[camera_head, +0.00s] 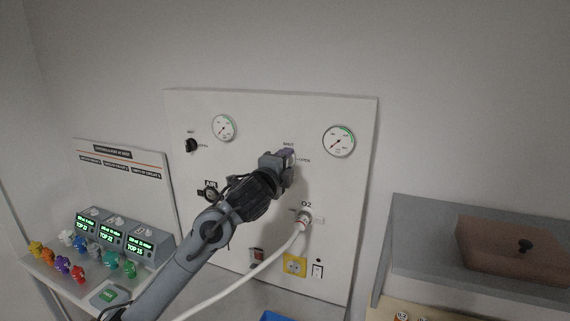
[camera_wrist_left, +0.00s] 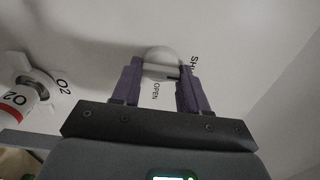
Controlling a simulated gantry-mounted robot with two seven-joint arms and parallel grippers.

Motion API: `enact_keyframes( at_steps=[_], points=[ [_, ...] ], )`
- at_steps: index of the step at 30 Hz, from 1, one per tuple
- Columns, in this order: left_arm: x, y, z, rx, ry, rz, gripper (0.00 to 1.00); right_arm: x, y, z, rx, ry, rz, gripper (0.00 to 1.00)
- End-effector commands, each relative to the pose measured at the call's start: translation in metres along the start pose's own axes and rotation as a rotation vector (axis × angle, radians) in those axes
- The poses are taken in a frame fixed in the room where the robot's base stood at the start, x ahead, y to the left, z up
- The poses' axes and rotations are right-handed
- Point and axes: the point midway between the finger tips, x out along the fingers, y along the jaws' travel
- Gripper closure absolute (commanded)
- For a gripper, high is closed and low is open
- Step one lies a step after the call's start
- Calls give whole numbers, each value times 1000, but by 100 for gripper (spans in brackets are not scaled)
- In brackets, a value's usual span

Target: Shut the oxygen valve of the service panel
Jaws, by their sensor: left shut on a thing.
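The service panel (camera_head: 268,110) stands upright against the wall. Its oxygen valve knob (camera_wrist_left: 160,60) is round and white with a raised bar. A dark mark sits at the bar's right end in the left wrist view, on the side of the SHUT label; OPEN is printed below the knob there. My left gripper (camera_head: 287,158) reaches the panel from the lower left; its purple fingers (camera_wrist_left: 158,84) are shut on the knob, one on each side. In the head view the gripper hides most of the knob. My right gripper is not in view.
A white hose (camera_head: 260,269) runs from the O2 outlet (camera_head: 304,217) below the valve. Two gauges (camera_head: 338,141) and a black knob (camera_head: 191,146) are on the panel. A grey cabinet (camera_head: 420,240) with a brown box (camera_head: 510,250) stands right.

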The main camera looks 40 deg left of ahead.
Motion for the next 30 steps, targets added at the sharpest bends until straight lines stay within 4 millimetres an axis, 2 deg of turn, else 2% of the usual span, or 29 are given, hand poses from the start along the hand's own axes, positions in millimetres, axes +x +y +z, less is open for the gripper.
enact_keyframes(
  at_steps=[18, 19, 23, 24, 30],
  points=[
    [0, 1, 0, -46, -1, 3, 87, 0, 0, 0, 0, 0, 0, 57],
    [0, 1, 0, -46, -1, 3, 55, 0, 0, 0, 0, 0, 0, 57],
    [0, 1, 0, -46, 0, 2, 35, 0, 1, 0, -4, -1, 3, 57],
    [0, 1, 0, -46, 0, 2, 32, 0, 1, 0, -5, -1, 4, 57],
    [0, 0, 0, -45, 0, 1, 32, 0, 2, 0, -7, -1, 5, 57]
  ],
)
